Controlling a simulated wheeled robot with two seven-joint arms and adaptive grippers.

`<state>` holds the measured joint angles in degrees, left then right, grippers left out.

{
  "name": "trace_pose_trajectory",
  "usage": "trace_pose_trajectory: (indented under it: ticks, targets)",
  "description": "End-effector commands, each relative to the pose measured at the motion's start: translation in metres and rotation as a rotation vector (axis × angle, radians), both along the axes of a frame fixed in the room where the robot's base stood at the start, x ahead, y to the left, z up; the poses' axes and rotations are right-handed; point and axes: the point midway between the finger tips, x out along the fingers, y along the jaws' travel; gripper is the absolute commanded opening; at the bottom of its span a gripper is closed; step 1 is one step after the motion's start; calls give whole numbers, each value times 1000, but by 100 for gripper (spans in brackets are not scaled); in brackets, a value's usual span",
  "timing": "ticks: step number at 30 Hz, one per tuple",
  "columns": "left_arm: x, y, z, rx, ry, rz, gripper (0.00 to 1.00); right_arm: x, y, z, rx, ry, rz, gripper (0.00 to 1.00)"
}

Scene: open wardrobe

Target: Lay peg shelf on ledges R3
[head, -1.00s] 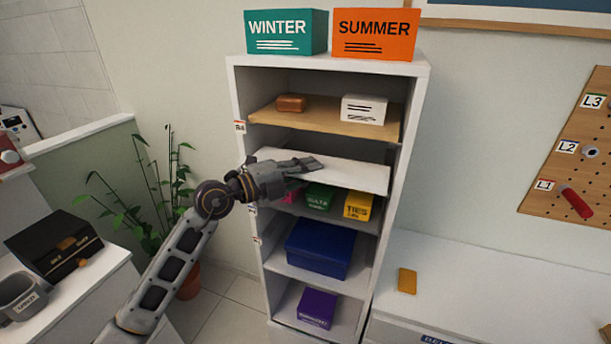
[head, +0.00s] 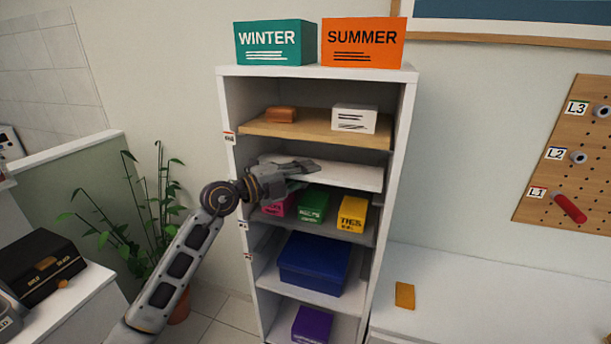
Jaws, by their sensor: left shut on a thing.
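The peg shelf is a white board (head: 345,175) inside the wardrobe (head: 392,135), between the wooden shelf above and the shelf with small boxes below. My left gripper (head: 303,170) is shut on the front left part of the white board. The board looks roughly level; whether it touches ledges on both sides cannot be told. The ledges R3 are hidden behind the gripper and the board. My right gripper is not in view.
Below the board stand a pink box (head: 277,206), a green box (head: 312,204) and a yellow box (head: 352,213). A wooden shelf (head: 310,128) above holds a brown block (head: 281,114) and a white box (head: 354,118). A plant (head: 150,225) stands left of the wardrobe.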

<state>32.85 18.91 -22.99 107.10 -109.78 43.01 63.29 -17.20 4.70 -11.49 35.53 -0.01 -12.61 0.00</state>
Motion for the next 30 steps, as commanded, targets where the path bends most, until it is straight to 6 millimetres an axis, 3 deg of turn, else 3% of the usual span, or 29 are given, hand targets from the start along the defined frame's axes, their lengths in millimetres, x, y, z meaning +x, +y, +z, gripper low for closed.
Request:
trace_pose_trajectory:
  ticks: [10, 30]
  targets:
    - [0, 0, -17, -1, 0, 0, 0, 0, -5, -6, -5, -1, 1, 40]
    - [0, 1, -20, -1, -1, 0, 0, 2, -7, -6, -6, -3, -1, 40]
